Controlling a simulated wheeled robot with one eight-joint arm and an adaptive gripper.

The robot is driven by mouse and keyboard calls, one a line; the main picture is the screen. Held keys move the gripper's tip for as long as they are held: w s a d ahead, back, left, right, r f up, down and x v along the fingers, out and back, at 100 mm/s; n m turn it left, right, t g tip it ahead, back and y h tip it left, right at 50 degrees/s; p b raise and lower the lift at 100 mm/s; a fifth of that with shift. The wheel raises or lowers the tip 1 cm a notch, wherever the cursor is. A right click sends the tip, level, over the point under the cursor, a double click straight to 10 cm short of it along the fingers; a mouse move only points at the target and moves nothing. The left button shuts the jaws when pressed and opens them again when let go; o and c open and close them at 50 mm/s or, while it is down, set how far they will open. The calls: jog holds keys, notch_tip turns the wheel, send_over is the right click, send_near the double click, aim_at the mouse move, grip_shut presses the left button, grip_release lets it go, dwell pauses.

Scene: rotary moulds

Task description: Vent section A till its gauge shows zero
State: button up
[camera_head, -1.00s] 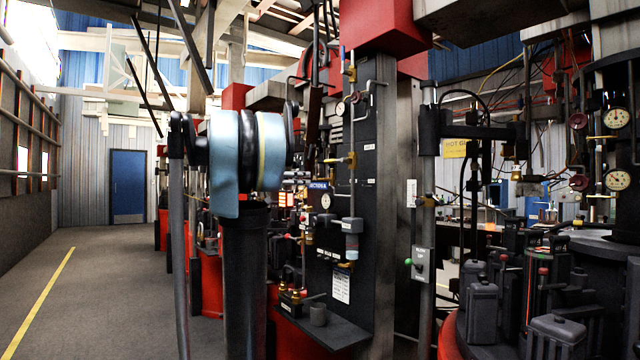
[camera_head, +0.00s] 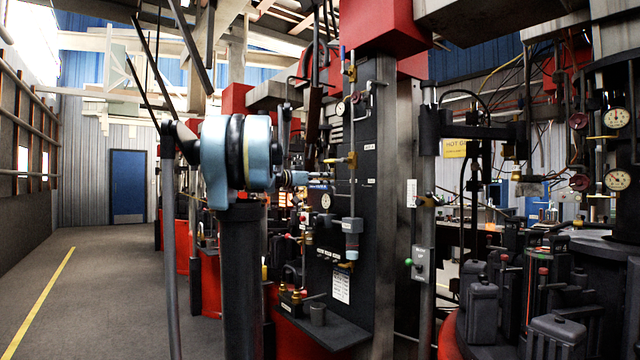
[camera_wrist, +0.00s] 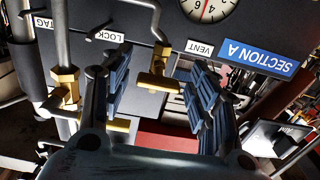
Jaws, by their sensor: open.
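The blue SECTION A label (camera_wrist: 243,55) shows upside down in the wrist view. Beside it is a small VENT label (camera_wrist: 200,47), and a white gauge (camera_wrist: 207,8) is cut off by the top edge, so its reading cannot be told. A brass valve (camera_wrist: 157,78) on a bent pipe sits near the VENT label. My gripper (camera_wrist: 162,90) is open, with a ribbed finger on each side of the brass valve. No contact shows. In the head view my gripper (camera_head: 300,180) is at the dark panel (camera_head: 378,240), just above its small gauge (camera_head: 326,201).
Another brass fitting (camera_wrist: 65,88) on a vertical pipe stands close to the left finger, near a LOCK label (camera_wrist: 107,36). A shelf (camera_head: 322,332) juts from the panel's foot. A machine with gauges stands at right. The floor (camera_head: 95,290) at left is clear.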

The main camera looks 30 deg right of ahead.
jog(key=shift+f, duration=0.1)
grip_shut()
